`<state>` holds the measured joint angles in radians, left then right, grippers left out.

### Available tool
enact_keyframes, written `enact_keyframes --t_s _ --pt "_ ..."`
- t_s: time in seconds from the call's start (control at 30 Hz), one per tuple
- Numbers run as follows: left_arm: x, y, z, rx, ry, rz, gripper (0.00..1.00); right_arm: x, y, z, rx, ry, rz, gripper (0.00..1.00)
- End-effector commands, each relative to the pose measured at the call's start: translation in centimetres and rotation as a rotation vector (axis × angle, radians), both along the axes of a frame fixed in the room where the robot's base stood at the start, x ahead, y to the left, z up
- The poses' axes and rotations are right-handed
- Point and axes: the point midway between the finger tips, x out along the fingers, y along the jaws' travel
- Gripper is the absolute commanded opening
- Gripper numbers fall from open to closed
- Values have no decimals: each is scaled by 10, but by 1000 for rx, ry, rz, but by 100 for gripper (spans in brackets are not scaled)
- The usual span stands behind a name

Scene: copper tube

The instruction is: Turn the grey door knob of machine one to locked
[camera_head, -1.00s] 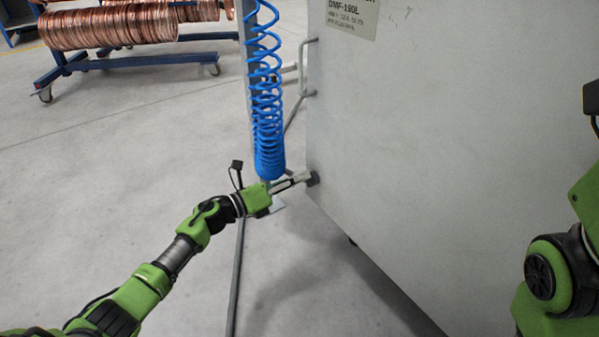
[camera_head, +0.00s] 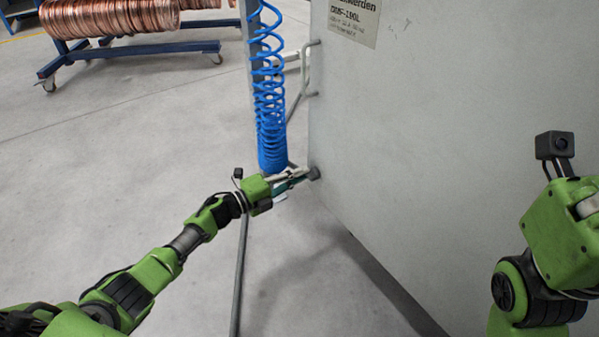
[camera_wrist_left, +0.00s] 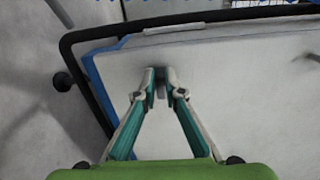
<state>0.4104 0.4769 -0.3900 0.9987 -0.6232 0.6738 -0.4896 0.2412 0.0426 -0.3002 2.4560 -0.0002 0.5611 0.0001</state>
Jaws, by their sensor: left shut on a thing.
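The grey door knob (camera_head: 314,173) is a small dark grey piece at the lower left edge of the big grey machine panel (camera_head: 430,150). My left gripper (camera_head: 304,174) reaches it from the left and is shut on it. In the left wrist view the fingertips (camera_wrist_left: 161,76) close on the knob (camera_wrist_left: 160,88) from both sides and hide most of it. I cannot tell the knob's exact angle. My right arm's green wrist (camera_head: 562,235) is at the right edge, apart from the panel; its fingers do not show.
A blue coiled hose (camera_head: 271,110) hangs just behind my left gripper. A grey floor rail (camera_head: 240,275) runs below it. A blue rack with copper coils (camera_head: 110,20) stands at the back left. The floor at left is clear.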

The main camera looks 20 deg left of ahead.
Motion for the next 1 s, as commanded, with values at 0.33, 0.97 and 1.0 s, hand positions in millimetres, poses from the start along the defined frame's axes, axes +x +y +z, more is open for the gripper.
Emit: enact_keyframes --t_s 0.33,0.97,1.0 --pt "1 2 -1 -51 41 3 0 0 -1 -1 3 2 1 0" --pt "0 1 -1 -51 41 2 26 2 0 -2 0 11 1 0" --pt "0 1 -1 -52 41 2 26 2 0 -2 0 11 1 0"
